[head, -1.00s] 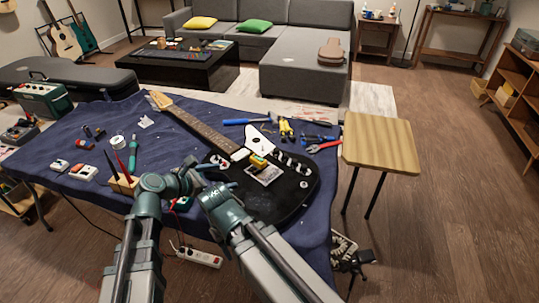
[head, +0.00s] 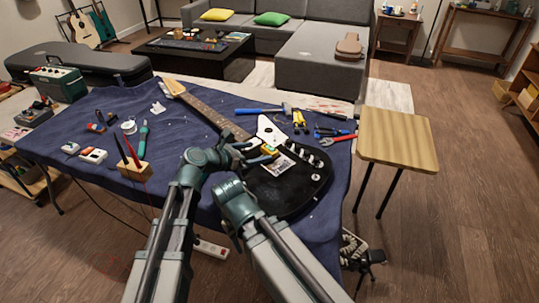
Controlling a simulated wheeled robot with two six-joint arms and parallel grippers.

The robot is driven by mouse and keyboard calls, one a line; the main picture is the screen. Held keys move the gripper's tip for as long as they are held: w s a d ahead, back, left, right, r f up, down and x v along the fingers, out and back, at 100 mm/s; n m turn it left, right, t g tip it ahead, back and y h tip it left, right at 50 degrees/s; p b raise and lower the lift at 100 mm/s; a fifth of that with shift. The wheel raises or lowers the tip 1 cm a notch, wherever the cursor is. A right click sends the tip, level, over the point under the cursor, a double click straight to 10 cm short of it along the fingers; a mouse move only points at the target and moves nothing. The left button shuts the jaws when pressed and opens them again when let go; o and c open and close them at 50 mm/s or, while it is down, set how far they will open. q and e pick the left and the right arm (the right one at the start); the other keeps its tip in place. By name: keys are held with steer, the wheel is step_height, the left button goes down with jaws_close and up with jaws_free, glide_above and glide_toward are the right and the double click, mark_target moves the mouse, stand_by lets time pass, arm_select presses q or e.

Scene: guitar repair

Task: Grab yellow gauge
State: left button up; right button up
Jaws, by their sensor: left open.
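A small yellow gauge (head: 268,150) lies on the black electric guitar (head: 300,180), near the white pickguard and the strings. My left gripper (head: 257,152) is open over the guitar body, with its fingers right beside the gauge. I cannot tell whether they touch it. My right gripper (head: 229,189) is lower, over the near edge of the guitar and the blue cloth. Its fingers do not show clearly.
The guitar lies on a table with a blue cloth (head: 185,115). A hammer, pliers and other tools (head: 300,121) lie behind the body. A wooden block with upright tools (head: 134,171) stands to the left. A wooden stool (head: 398,138) is at right.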

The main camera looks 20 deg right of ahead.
mark_target(266, 151)
arm_select(q)
steer(key=shift+s+b+x, duration=0.2)
steer(key=shift+b+x, duration=0.85)
steer(key=shift+x, duration=1.65)
steer(key=shift+d, duration=0.1)
steer(key=c, duration=1.5)
steer(key=shift+o, duration=0.2)
steer(key=shift+r, duration=0.15)
step_height(266, 151, up, 10)
steer(key=p, duration=1)
